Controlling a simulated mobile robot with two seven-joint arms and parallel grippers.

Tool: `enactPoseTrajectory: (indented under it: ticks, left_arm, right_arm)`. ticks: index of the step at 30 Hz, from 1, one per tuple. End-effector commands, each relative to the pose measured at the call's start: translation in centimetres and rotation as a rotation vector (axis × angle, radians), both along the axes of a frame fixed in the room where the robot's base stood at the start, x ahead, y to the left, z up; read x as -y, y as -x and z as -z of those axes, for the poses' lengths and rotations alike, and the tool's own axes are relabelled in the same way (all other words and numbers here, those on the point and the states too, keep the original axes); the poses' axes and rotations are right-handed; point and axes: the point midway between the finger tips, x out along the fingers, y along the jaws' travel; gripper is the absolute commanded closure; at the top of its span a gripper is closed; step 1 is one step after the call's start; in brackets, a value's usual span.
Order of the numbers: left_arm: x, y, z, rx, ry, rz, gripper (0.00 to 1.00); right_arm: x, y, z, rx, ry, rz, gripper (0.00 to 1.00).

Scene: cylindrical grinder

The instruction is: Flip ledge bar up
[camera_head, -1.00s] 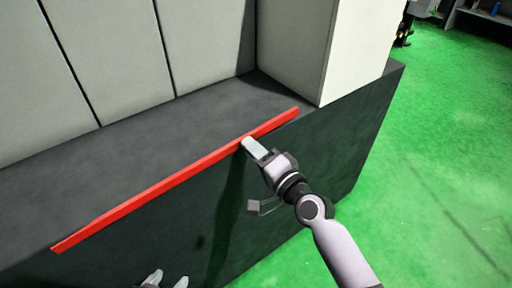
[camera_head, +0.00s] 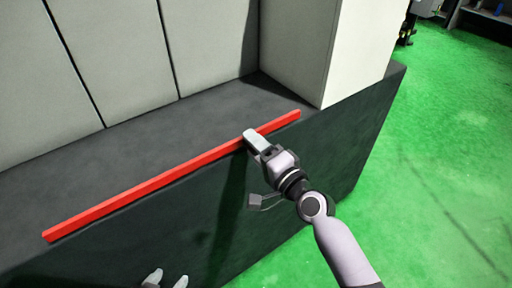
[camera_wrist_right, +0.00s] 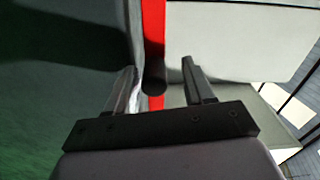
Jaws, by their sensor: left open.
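The ledge bar is a long red strip (camera_head: 150,187) running along the front edge of the dark grey ledge in the head view. It also shows in the right wrist view (camera_wrist_right: 153,32). My right gripper (camera_head: 251,136) is at the bar toward its right end, its tip overlapping the bar. In the right wrist view its two fingers (camera_wrist_right: 158,68) are spread, with the bar running up between and beyond them; contact is unclear. My left gripper (camera_head: 167,279) is open and empty at the bottom edge, below the bar and away from it. Its arm is out of frame.
The dark ledge top (camera_head: 110,165) lies behind the bar, with pale grey panels (camera_head: 115,60) behind that. A pale block (camera_head: 325,50) stands close to the bar's right end. Open green floor (camera_head: 440,150) lies to the right.

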Motion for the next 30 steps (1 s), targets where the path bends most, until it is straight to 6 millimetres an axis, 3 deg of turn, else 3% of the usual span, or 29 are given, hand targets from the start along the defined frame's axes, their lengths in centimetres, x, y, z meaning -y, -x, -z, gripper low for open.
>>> enactPoseTrajectory:
  ticks: [8,21,30]
  left_arm:
    - [0.1,0.0,-0.1,0.000,0.001,0.002,0.42]
    - [0.0,0.0,-0.2,0.002,-0.001,0.002,0.42]
    - [0.0,0.0,-0.2,0.001,-0.001,0.001,0.42]
  right_arm:
    - [0.5,0.6,0.2,-0.003,0.004,0.001,0.47]
    - [3.7,5.1,0.2,-0.002,0.003,0.000,0.47]
    - [4.2,5.8,0.1,-0.001,0.001,0.000,0.47]
